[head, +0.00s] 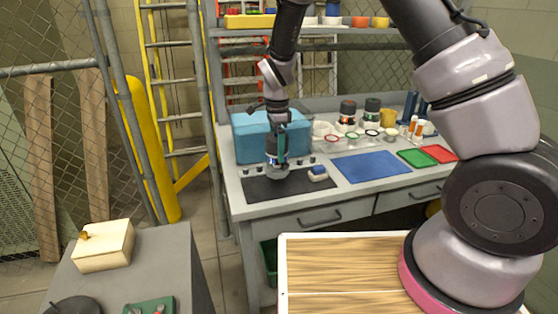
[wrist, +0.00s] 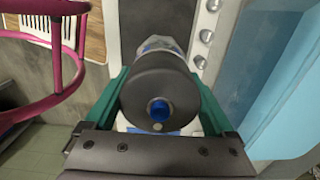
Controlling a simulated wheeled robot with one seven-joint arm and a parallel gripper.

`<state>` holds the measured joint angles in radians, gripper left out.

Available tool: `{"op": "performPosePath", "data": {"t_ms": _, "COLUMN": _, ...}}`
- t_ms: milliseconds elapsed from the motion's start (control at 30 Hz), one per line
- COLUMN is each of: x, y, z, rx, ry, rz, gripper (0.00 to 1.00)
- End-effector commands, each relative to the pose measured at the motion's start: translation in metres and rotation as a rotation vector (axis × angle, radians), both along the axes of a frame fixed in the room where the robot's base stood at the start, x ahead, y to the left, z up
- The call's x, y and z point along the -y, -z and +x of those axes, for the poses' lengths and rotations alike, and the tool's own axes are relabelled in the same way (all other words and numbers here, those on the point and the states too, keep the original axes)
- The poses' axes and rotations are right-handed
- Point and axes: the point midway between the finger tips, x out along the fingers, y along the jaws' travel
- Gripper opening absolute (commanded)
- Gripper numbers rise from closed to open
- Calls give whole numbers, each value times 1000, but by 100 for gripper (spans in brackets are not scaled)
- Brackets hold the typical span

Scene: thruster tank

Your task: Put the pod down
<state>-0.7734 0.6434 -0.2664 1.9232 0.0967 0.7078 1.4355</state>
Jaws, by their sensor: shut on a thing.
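The pod (head: 277,170) is a short grey and white cylinder with a dark cap and blue parts. My gripper (head: 281,150) points down with its teal fingers shut around the pod. The wrist view shows the pod's dark round cap (wrist: 158,88) with a blue centre, between the two green fingers of my gripper (wrist: 162,82). The pod looks upright. It is over the left part of the black mat (head: 300,187) on the grey workbench (head: 237,203). Its underside is hidden, and I cannot tell whether it touches the mat.
A blue box (head: 250,143) stands close behind the pod. A row of small knobs (wrist: 203,36) and a blue-topped block (head: 318,173) are near the pod. Several jars stand behind.

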Motion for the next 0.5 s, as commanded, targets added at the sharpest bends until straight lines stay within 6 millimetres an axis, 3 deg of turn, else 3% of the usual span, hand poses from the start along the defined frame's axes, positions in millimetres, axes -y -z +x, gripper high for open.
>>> {"op": "performPosePath", "data": {"t_ms": 267, "x": 1, "y": 34, "z": 0, "rx": -3, "ry": 2, "rz": -2, "gripper": 0}}
{"op": "performPosePath", "data": {"t_ms": 500, "x": 0, "y": 36, "z": 0, "rx": 1, "ry": 1, "rz": 1, "gripper": 0}}
